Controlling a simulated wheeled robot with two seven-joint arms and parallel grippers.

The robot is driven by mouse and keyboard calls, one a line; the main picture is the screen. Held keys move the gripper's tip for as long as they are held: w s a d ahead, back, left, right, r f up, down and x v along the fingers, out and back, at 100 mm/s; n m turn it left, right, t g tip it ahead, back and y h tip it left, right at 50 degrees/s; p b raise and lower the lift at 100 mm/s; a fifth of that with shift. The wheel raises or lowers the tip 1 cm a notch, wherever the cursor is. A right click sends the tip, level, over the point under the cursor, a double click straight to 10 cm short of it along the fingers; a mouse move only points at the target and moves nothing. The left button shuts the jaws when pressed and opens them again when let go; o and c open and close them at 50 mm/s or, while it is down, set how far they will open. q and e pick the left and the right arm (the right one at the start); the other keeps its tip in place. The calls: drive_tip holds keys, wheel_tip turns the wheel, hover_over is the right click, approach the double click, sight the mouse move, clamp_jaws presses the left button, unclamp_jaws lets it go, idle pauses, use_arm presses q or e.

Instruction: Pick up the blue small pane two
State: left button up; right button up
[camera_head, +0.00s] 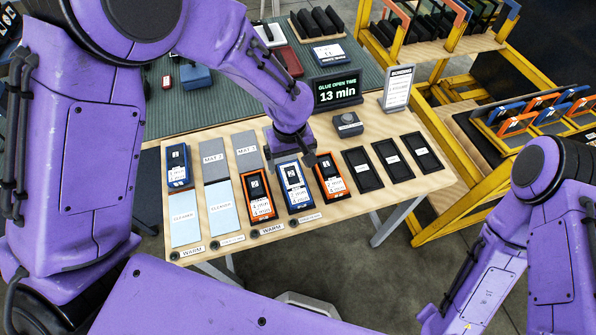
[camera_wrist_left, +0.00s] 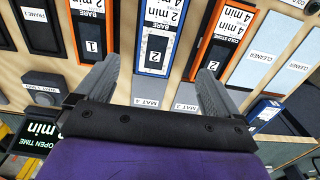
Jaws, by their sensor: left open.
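The blue small pane two (camera_head: 293,187) lies on the wooden table between two orange panes. It has a blue frame and a label with a 2; in the left wrist view it (camera_wrist_left: 155,60) is central, below and between the fingers. My left gripper (camera_head: 290,158) hangs over its far end in the head view. The gripper also shows in the left wrist view (camera_wrist_left: 157,80), open, with nothing between its fingers. My right arm is at the right of the head view, its gripper out of sight.
Orange panes (camera_head: 257,197) (camera_head: 331,178) lie close on either side. Another blue pane (camera_head: 178,167), marked 1, is at the left. Grey mats (camera_head: 214,160) and light-blue cleaner pads (camera_head: 185,218) lie nearby. Dark frames (camera_head: 391,160) lie to the right; a timer display (camera_head: 338,91) stands behind.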

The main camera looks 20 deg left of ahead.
sight(294, 182)
use_arm(q)
drive_tip(key=f, duration=0.1)
drive_tip(key=s+f, duration=0.1)
drive_tip(key=f, duration=0.1)
drive_tip(key=shift+d+f, duration=0.15)
drive_tip(key=shift+f, duration=0.05)
drive_tip(key=f, duration=0.1)
drive_tip(key=f+p, duration=0.1)
drive_tip(key=f, duration=0.1)
drive_tip(key=f+p, duration=0.1)
drive_tip(key=shift+w+d+f, duration=0.25)
drive_tip(key=shift+d, duration=0.15)
drive_tip(key=shift+a+f, duration=0.1)
drive_tip(key=shift+f, duration=0.3)
drive_tip(key=shift+s, duration=0.1)
drive_tip(key=shift+c, duration=0.9)
drive_tip(key=c, duration=1)
drive_tip(key=shift+c, duration=0.5)
use_arm(e)
drive_tip(key=shift+s+r, duration=0.2)
drive_tip(key=shift+r, duration=0.4)
drive_tip(key=shift+s+r, duration=0.2)
drive_tip(key=shift+r, duration=0.35)
use_arm(q)
drive_tip(key=shift+r, duration=0.1)
